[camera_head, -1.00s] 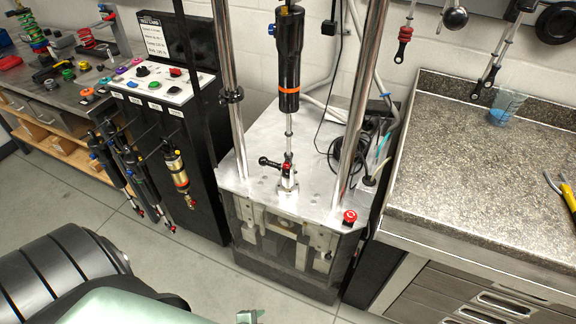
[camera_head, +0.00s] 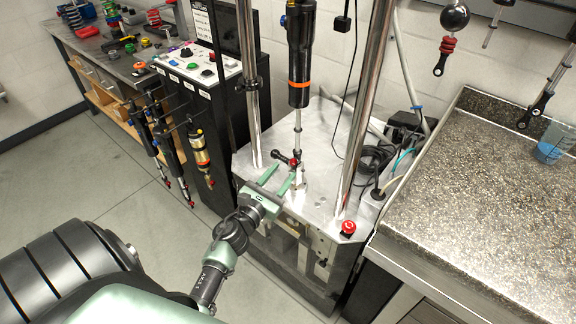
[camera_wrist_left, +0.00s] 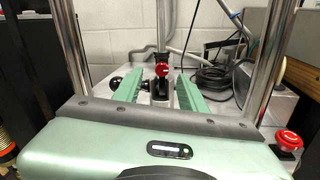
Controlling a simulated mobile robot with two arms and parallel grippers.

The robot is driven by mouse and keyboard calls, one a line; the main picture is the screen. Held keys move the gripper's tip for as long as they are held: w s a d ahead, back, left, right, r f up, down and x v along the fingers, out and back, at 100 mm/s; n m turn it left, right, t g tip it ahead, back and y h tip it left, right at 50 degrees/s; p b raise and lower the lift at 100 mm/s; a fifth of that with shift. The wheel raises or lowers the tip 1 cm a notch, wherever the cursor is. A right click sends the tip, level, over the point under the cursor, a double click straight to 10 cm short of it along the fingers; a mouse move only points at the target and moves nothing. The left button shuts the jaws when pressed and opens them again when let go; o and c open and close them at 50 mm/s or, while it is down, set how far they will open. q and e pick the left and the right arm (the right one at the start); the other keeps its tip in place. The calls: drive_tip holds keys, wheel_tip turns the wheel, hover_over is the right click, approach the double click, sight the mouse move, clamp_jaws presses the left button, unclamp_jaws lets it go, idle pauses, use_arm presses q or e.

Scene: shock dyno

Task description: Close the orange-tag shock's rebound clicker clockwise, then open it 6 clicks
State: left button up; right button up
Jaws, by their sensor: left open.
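The orange-tag shock (camera_head: 300,60) is a black body with an orange band, hanging upright in the dyno between two chrome columns. Its shaft runs down to a lower clevis with a small red knob (camera_head: 294,162). In the left wrist view the red knob (camera_wrist_left: 162,70) sits ahead, between the finger lines. My left gripper (camera_head: 278,180) is open and empty, its green fingers pointing at the lower clevis. It also shows in the left wrist view (camera_wrist_left: 160,92). I cannot tell whether the fingers touch anything. My right gripper is not in view.
A black-knobbed lever (camera_head: 277,153) sticks out left of the clevis. Chrome columns (camera_head: 366,100) stand on both sides. A red stop button (camera_head: 348,228) is at the plate's front right corner. Cables (camera_head: 375,165) lie behind right. Other shocks (camera_head: 165,145) hang on the left.

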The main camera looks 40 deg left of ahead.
sight(292, 163)
use_arm(q)
drive_tip(key=w, duration=0.3)
drive_tip(key=shift+w, duration=0.5)
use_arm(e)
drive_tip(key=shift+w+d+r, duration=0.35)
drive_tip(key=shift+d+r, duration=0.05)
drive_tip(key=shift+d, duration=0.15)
use_arm(q)
clamp_jaws()
